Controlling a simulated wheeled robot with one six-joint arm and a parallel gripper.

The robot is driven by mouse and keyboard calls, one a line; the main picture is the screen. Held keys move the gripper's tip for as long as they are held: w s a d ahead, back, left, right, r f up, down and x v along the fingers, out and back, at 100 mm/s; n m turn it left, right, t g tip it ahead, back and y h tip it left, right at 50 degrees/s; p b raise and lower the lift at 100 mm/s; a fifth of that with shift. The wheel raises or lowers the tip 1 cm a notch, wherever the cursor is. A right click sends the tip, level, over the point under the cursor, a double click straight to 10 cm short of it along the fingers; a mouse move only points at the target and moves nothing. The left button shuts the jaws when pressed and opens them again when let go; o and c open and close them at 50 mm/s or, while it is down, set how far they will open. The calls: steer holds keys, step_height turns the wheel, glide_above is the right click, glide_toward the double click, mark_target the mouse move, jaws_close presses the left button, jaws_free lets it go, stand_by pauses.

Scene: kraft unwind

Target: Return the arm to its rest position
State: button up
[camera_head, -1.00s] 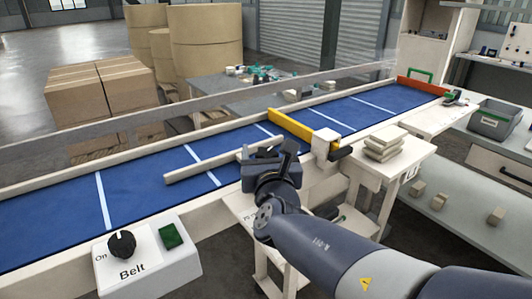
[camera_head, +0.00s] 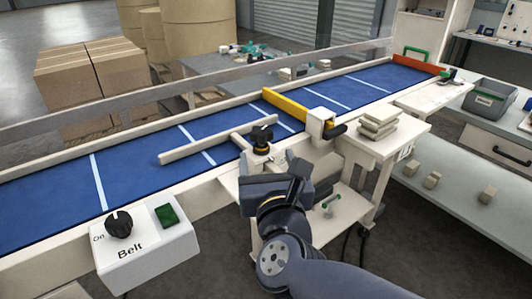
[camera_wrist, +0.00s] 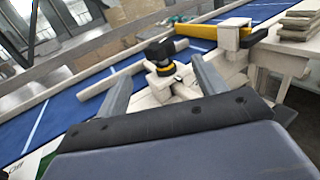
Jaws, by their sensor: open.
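My gripper (camera_head: 277,172) is in the middle of the head view, in front of the belt's near rail. Its jaws are open and empty. In the wrist view, my gripper (camera_wrist: 160,95) has its two fingers wide apart, with a black knob (camera_wrist: 160,57) on a yellow ring showing beyond and between them. In the head view the same black knob (camera_head: 261,138) sits on the near rail beside a cream guide bar (camera_head: 205,147) that lies over the blue belt (camera_head: 130,175). My gripper is apart from the knob.
A belt control box (camera_head: 146,246) with a knob and green button stands at the lower left. A yellow bar (camera_head: 286,108) crosses the belt. Stacked cream blocks (camera_head: 378,122) lie on a side table. A grey bin (camera_head: 489,101) stands at the right.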

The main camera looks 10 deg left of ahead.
mark_target(260, 128)
stand_by(0.3)
steer(key=x, duration=1.1)
steer(key=shift+r, duration=0.1)
steer(key=shift+s, duration=0.1)
